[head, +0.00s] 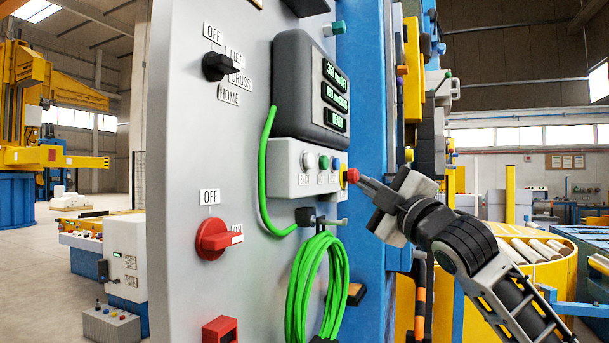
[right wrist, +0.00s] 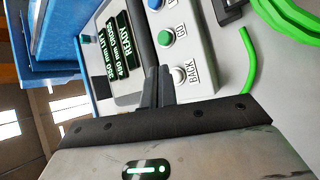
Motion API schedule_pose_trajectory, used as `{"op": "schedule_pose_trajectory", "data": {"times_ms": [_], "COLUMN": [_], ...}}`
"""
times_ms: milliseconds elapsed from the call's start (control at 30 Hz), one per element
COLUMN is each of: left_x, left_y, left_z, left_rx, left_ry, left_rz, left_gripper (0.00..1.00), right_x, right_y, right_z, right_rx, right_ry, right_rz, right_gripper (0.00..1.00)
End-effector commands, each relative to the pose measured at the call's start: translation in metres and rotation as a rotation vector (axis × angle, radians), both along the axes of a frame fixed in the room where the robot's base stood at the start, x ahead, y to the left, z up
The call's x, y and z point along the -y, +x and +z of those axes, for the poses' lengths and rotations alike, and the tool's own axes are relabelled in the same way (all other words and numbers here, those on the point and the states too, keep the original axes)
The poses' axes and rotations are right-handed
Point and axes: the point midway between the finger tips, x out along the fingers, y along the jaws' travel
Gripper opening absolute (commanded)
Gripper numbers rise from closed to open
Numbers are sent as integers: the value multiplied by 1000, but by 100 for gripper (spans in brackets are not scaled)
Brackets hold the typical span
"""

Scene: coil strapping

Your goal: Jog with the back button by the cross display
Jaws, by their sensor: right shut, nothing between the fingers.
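The white back button (right wrist: 178,75), labelled BACK, is on a light grey button box. In the head view it is the leftmost button (head: 308,160). In the right wrist view the closed fingers (right wrist: 158,75) are beside the white button; contact cannot be told. My left gripper is not in view.
A blue button (right wrist: 166,37) and a green button (head: 337,163) share the box with a red button (head: 352,175). A green hose (head: 312,285) hangs coiled below. A black selector (head: 219,67) and red rotary switch (head: 213,239) are further left on the panel.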

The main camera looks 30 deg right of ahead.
Motion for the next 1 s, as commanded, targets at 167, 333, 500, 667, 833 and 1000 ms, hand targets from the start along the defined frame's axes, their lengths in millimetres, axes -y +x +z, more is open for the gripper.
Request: {"op": "schedule_pose_trajectory", "data": {"times_ms": [167, 333, 500, 667, 833, 1000], "left_x": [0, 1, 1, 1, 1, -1], "left_y": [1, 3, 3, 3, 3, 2], "left_z": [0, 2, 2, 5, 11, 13], "left_rx": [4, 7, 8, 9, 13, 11], "left_ry": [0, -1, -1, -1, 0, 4], "left_rz": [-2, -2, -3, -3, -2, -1], "left_gripper": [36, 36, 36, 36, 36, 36], "right_x": [11, 12, 12, 8, -4, -20], "right_y": [-19, -21, -20, -16, -2, 17], "right_z": [37, 41, 41, 41, 43, 42], "right_rx": [60, 66, 65, 65, 65, 65], "right_ry": [-40, -44, -44, -41, -39, -38], "right_rz": [-37, -41, -40, -38, -36, -36], "right_gripper": [0, 0, 0, 0, 0, 0]}}
